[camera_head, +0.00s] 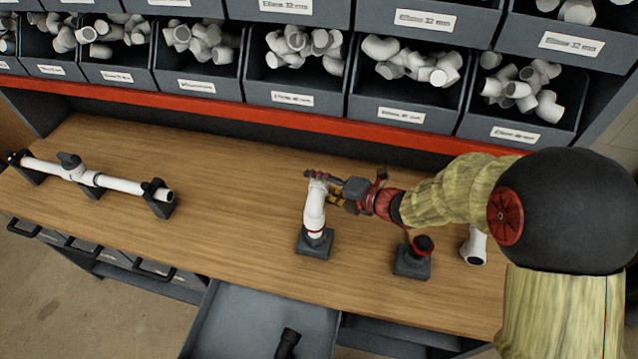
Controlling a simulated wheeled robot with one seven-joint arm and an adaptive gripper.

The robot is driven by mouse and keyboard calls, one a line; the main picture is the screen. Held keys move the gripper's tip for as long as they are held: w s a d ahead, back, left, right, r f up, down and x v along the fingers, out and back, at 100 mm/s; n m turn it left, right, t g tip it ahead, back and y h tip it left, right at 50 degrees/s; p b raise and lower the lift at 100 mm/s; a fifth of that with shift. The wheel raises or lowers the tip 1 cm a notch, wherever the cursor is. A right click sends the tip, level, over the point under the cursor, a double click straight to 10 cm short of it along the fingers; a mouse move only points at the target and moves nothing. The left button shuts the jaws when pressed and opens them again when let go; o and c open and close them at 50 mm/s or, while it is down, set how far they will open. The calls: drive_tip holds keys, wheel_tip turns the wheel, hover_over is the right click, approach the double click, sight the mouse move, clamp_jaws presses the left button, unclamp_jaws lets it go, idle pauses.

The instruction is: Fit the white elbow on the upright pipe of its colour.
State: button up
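The white elbow (317,193) is at the top of a white upright pipe (314,222) on a square grey base (314,244), mid-table. The two run together in the picture, and I cannot tell how far the elbow is seated. A dark red ring shows low on this white piece. My gripper (325,186) comes in from the right, with its fingers either side of the elbow's upper end. It looks shut on the elbow, though its contact is partly hidden. A second upright pipe (423,245), dark with red at the top, stands on another grey base to the right.
A white pipe assembly (125,184) rests on dark supports at left. Bins of white fittings (295,99) line the back above a red rail. An open drawer (245,320) juts out in front.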

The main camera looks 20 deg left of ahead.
drive_tip(key=shift+o, duration=1.2)
drive_tip(key=shift+d, duration=0.1)
drive_tip(key=v, duration=1.1)
drive_tip(key=shift+s+d, duration=0.25)
drive_tip(key=shift+d, duration=0.05)
drive_tip(key=shift+r, duration=0.1)
